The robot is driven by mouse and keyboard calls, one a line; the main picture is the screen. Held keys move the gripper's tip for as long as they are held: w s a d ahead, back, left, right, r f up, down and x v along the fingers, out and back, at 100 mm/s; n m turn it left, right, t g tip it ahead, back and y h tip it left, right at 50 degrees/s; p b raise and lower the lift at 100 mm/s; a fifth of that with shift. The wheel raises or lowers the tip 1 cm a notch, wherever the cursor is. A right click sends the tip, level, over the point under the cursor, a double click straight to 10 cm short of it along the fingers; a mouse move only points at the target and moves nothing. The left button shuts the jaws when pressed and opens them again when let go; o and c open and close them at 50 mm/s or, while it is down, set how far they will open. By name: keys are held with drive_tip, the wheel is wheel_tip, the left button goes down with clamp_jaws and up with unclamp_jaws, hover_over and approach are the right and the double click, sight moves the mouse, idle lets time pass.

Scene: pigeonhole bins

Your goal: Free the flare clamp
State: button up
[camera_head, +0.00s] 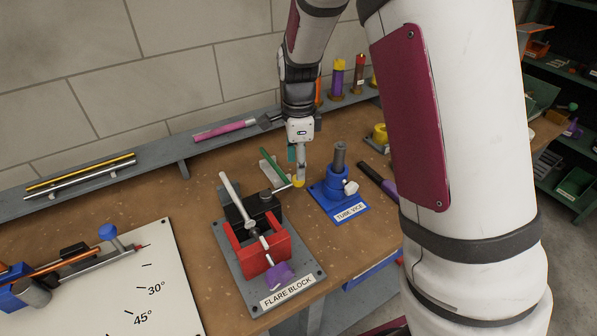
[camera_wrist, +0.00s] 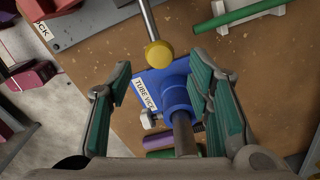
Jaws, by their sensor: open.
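The flare block (camera_head: 254,290) is a grey plate with a red U-shaped frame (camera_head: 240,262) and a black block (camera_head: 236,213) behind it. A pale bar (camera_head: 229,188) slants across it, and a purple piece (camera_head: 279,275) lies at the front. A thin metal rod (camera_head: 284,187) sticks out to the right and ends in a yellow knob (camera_head: 299,182). In the wrist view the yellow knob (camera_wrist: 158,54) lies just ahead of the gap between my fingers. My gripper (camera_head: 299,172) is open, pointing down at the knob; it also shows in the wrist view (camera_wrist: 163,72). Contact cannot be told.
The blue tube vice (camera_head: 334,192) with an upright grey tube stands just right of my gripper. A green rod (camera_head: 271,163) lies close behind. A grey shelf (camera_head: 105,182) runs along the wall, and an angle-marked board (camera_head: 165,270) is at the left.

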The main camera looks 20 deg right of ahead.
wheel_tip(320, 180, up, 8)
drive_tip(key=shift+f, duration=0.2)
idle(0.4)
drive_tip(key=s+r+n+t, duration=0.3)
drive_tip(key=s+r+n, duration=0.7)
drive_tip(key=s+r, duration=0.15)
drive_tip(key=s+r+n+t, duration=0.1)
drive_tip(key=s+n+t, duration=0.1)
drive_tip(key=s+n, duration=0.8)
drive_tip(key=s, duration=0.3)
drive_tip(key=shift+s, duration=0.35)
